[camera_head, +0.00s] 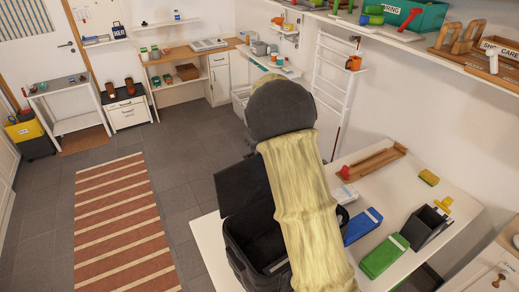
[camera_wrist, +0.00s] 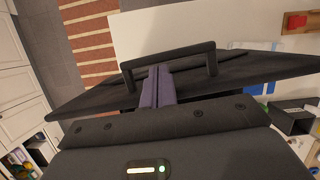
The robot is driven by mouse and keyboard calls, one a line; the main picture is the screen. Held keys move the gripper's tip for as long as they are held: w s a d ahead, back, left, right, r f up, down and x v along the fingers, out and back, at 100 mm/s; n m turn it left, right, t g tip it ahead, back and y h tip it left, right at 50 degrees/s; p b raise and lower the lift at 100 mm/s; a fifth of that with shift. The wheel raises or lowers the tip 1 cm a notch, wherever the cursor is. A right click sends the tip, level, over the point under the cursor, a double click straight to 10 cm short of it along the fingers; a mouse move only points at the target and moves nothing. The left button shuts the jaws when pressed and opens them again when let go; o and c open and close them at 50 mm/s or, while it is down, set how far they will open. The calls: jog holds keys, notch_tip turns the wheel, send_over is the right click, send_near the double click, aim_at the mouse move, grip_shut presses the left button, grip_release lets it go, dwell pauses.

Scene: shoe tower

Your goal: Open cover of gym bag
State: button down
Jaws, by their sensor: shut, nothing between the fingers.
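The black gym bag (camera_head: 236,262) stands on the white table, partly hidden behind my arm. Its cover (camera_head: 240,186) is raised at the bag's far side, and the dark opening shows in front of it. In the wrist view, a dark flat panel that looks like the cover (camera_wrist: 275,66) spans the picture, with a black bar handle (camera_wrist: 170,57) on it. My gripper (camera_wrist: 156,70) is shut and empty, its fingertips close to the handle and panel. I cannot tell whether they touch. In the head view my gripper is hidden behind my arm.
On the white table (camera_head: 368,205) to the right lie a blue box (camera_head: 362,226), a green box (camera_head: 383,257), a dark holder (camera_head: 424,228), a yellow block (camera_head: 428,177) and a wooden rack (camera_head: 372,163). A striped rug (camera_head: 125,225) and open floor lie to the left.

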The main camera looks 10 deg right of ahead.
notch_tip(320, 180, up, 10)
jog(key=w+a+p, duration=0.1)
jog(key=w+p, duration=0.1)
jog(key=p, duration=0.6)
jog(key=shift+w+f, duration=0.2)
jog(key=shift+w, duration=0.2)
